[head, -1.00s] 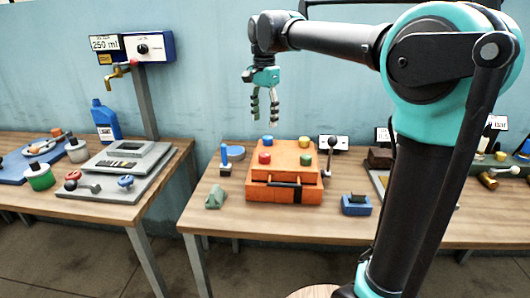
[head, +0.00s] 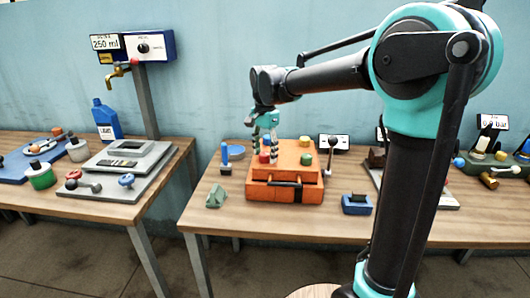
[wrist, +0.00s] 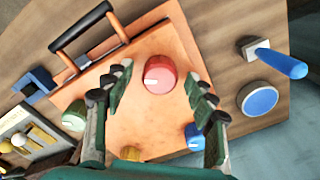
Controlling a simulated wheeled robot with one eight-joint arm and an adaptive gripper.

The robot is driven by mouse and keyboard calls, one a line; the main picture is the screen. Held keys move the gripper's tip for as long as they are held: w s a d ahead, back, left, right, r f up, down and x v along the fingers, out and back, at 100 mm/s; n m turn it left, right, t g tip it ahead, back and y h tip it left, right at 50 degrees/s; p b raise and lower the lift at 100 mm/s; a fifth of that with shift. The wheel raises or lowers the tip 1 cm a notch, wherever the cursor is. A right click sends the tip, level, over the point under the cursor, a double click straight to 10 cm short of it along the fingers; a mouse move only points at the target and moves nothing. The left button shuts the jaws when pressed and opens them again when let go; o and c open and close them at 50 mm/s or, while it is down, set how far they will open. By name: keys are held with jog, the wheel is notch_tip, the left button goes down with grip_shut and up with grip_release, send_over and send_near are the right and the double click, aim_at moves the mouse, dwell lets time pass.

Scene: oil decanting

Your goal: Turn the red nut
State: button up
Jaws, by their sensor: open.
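The red nut (head: 264,158) sits on top of the orange box (head: 298,192), at its left side. In the wrist view the red nut (wrist: 160,74) is a round knob with a white mark on its left part, lying ahead of and between the fingertips. My gripper (head: 268,152) points down over the nut and is open. In the wrist view my gripper's fingers (wrist: 160,82) stand wide apart on either side of the nut, with visible space between; whether they reach down to its height I cannot tell.
On the box are also a blue knob (wrist: 195,137), a green knob (wrist: 75,115) and an orange knob (wrist: 131,153). A black handle (wrist: 84,30) is on the box's front. A blue-handled tool (head: 225,158) and a lever (head: 331,150) stand beside the box.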

jog(key=c, duration=1.2)
jog(key=shift+o, duration=0.2)
